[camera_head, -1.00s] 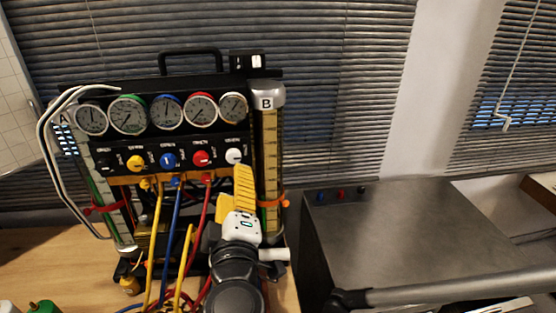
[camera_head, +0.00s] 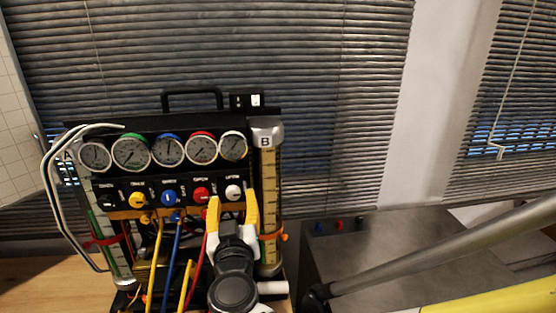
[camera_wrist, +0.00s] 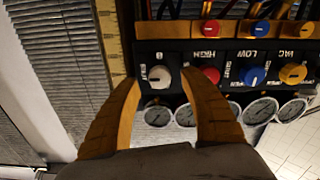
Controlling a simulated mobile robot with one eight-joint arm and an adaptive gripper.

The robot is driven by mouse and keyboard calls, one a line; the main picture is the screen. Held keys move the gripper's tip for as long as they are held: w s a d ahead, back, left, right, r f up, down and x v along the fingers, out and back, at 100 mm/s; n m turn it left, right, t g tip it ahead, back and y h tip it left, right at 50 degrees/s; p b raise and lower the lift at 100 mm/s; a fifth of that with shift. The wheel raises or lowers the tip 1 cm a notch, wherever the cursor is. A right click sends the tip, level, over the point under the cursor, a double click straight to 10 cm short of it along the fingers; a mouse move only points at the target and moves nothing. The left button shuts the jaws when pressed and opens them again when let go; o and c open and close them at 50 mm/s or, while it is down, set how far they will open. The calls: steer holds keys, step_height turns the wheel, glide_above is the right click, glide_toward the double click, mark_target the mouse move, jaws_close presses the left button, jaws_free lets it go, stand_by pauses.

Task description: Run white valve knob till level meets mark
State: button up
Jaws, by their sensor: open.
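The white valve knob (camera_head: 234,191) is the rightmost in the row of knobs on the black gauge panel. My gripper (camera_head: 232,199) is open in front of it, with one yellow finger on each side. In the wrist view the white knob (camera_wrist: 160,76) shows between the fingertips of my gripper (camera_wrist: 160,80); contact cannot be made out. Column B (camera_head: 268,185), with a yellow scale, stands right of the panel and has an orange clip (camera_head: 273,236) low on it. Column A (camera_head: 108,250) stands at the left with a red clip (camera_head: 103,241). Column B's liquid level cannot be read.
Red (camera_head: 201,194), blue (camera_head: 168,197) and yellow (camera_head: 137,199) knobs sit left of the white one, below several dial gauges (camera_head: 168,151). Yellow, blue and red hoses (camera_head: 178,255) hang under the panel. A grey metal cabinet (camera_head: 350,255) stands at the right.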

mark_target(233, 195)
steer(key=shift+x, duration=1.55)
jaws_close()
steer(key=n+b, duration=0.1)
steer(key=n, duration=0.4)
jaws_free()
steer(key=v, duration=1.2)
